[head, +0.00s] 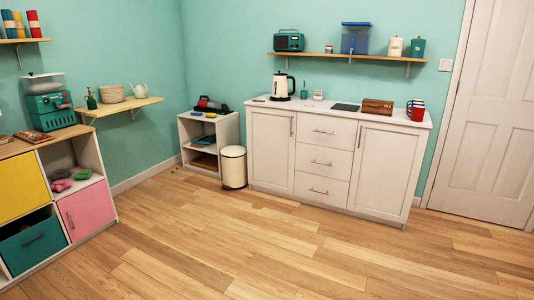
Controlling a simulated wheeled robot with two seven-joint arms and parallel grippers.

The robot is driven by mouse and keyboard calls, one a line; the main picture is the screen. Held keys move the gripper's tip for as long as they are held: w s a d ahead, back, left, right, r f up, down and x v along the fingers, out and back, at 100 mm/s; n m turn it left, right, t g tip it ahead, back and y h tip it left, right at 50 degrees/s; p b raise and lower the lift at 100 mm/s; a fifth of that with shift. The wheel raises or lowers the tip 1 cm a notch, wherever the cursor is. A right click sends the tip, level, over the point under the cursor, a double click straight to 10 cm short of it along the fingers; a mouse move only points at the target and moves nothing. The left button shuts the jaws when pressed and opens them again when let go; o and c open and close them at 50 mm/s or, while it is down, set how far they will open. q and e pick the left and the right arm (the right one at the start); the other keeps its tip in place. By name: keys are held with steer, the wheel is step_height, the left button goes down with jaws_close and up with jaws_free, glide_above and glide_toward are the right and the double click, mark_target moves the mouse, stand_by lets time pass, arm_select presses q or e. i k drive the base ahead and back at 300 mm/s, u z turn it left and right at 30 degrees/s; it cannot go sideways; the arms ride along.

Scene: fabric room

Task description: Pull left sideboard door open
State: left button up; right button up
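The white sideboard (322,205) stands against the back wall, right of centre. Its left door (270,150) is shut, with a vertical metal handle near its right edge (291,127). Its right door (382,170) is also shut, with a handle near its left edge. Three drawers with horizontal handles sit between the doors, all shut. Neither of my grippers shows in the head view.
Open wooden floor (230,240) lies in front of the sideboard. A cream bin (233,168) stands close to the sideboard's left side. A low white shelf unit (222,130) is beyond it. A cube cabinet (94,215) stands at the left.

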mark_target(271, 132)
steer(key=u, duration=0.35)
steer(key=i, duration=2.95)
steer(key=z, duration=0.25)
steer(key=i, duration=2.65)
steer(key=z, duration=0.6)
